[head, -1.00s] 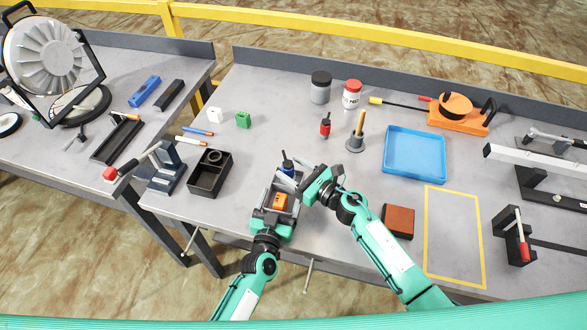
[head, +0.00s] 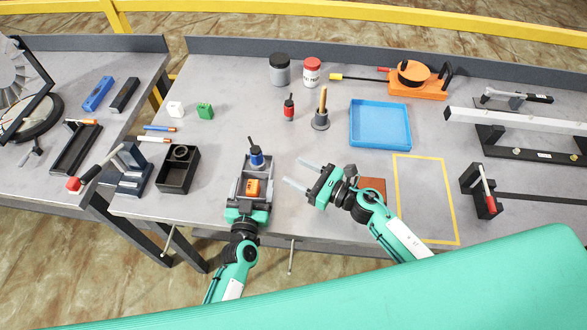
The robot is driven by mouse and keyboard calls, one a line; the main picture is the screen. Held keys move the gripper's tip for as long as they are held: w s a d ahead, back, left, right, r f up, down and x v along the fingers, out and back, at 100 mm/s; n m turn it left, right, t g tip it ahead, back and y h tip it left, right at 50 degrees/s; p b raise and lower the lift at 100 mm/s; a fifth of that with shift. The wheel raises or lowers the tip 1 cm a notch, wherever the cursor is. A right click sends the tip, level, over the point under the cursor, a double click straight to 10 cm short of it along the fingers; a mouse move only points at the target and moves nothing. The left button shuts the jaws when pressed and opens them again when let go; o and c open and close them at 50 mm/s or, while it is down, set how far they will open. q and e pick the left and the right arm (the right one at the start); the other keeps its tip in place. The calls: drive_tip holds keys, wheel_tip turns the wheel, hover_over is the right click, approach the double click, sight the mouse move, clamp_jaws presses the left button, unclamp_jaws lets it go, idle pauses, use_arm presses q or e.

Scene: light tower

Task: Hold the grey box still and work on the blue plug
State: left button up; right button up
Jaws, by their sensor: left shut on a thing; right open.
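The grey box (head: 238,188) stands near the front edge of the table, with an orange part (head: 253,187) on its top. The blue plug (head: 257,157) sits upright at the box's far end, with a dark piece rising from it. My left gripper (head: 247,208) is shut on the near end of the grey box. My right gripper (head: 301,174) is open and empty, to the right of the box, its fingers pointing left towards it and apart from it. How deep the plug sits in the box cannot be told.
A black two-part bin (head: 178,178) stands left of the box. A red bottle (head: 289,108) and a grey holder with a wooden handle (head: 321,119) stand behind. A blue tray (head: 380,146) and a yellow-outlined area (head: 427,200) lie right. A brown block (head: 373,186) is partly hidden by my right arm.

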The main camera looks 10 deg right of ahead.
use_arm(q)
drive_tip(key=o, duration=1)
drive_tip(key=shift+o, duration=0.2)
drive_tip(key=v, duration=1.2)
